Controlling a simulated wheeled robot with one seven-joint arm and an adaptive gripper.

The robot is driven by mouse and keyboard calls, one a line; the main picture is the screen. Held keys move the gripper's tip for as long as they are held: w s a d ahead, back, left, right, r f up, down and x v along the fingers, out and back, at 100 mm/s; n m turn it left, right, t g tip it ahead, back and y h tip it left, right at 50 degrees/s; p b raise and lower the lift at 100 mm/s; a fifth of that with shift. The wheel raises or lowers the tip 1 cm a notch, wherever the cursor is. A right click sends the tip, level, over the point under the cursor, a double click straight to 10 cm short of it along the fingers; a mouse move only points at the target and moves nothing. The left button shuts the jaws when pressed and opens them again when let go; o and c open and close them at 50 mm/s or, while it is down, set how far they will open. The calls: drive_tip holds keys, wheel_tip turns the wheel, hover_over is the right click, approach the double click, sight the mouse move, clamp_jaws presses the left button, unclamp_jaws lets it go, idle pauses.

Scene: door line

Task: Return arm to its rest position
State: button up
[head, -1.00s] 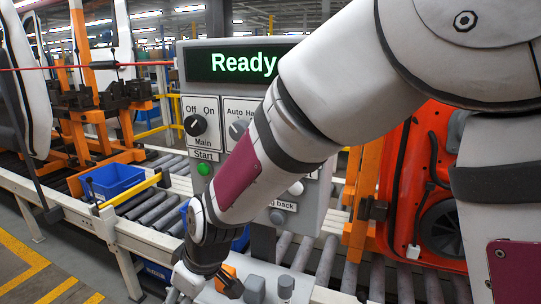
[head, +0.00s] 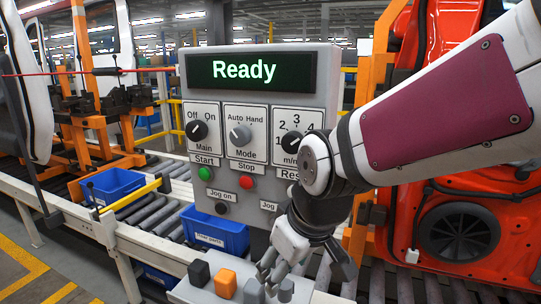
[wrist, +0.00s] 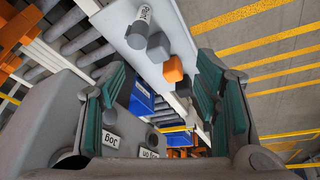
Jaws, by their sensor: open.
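My gripper (head: 308,268) hangs at the end of my arm, low in front of the control panel's right part, with its fingers pointing down. Its two green-padded fingers (wrist: 160,95) stand apart in the wrist view, with nothing held between them. The control panel (head: 262,150) is grey with a green "Ready" display (head: 244,70). It carries the Main knob (head: 197,130), the Mode knob (head: 240,136), a green Start button (head: 205,173) and a red button (head: 247,182). My wrist and forearm hide the panel's lower right part.
A ledge below holds a dark block (head: 199,273), an orange block (head: 226,282) and grey pieces (head: 254,291), close to my gripper. Behind are blue bins (head: 214,230), a roller conveyor (head: 150,210) and an orange door (head: 455,215) at right. Yellow-striped floor (head: 40,265) lies at left.

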drive_tip(key=s+d+r+m+h, duration=0.1)
drive_tip(key=s+d+r+m, duration=0.1)
drive_tip(key=s+d+m, duration=0.2)
drive_tip(key=s+d+r+m+t+h, duration=0.1)
drive_tip(key=s+d+r+m, duration=0.2)
drive_tip(key=s+d, duration=0.6)
drive_tip(key=d, duration=0.3)
drive_tip(key=shift+d+m, duration=0.3)
drive_tip(key=shift+m, duration=0.1)
